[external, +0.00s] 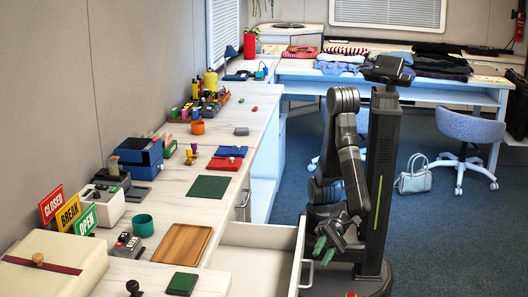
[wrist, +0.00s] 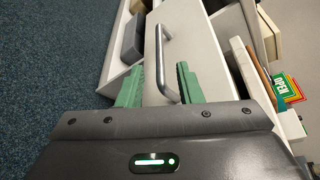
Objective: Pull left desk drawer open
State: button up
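A white desk drawer (external: 262,236) stands pulled out from the desk at the bottom of the external view. Its front panel (wrist: 188,32) with a metal bar handle (wrist: 161,62) fills the middle of the wrist view. The handle also shows on the drawer's outer face in the external view (external: 309,273). My gripper (external: 323,251) is beside this front, with its green fingers pointing down and left. In the wrist view my gripper (wrist: 159,86) is open, with one finger on each side of the handle's near end. Gaps show between fingers and handle; contact cannot be told.
The white desktop (external: 158,212) carries a brown board (external: 183,243), a dark green mat (external: 208,187), a teal cup (external: 142,225) and signs. Another handle (external: 243,199) is on the desk front farther back.

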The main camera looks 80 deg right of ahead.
aim_at(313, 269)
jog(key=v, duration=0.6)
jog(key=shift+d+p, duration=0.35)
jog(key=shift+p, duration=0.05)
jog(key=shift+s, duration=0.1)
jog(key=b+x, duration=0.2)
jog(key=x, duration=1.2)
jog(key=shift+r, duration=0.1)
jog(key=shift+d, duration=0.1)
jog(key=p+v, duration=0.1)
jog(key=v, duration=1)
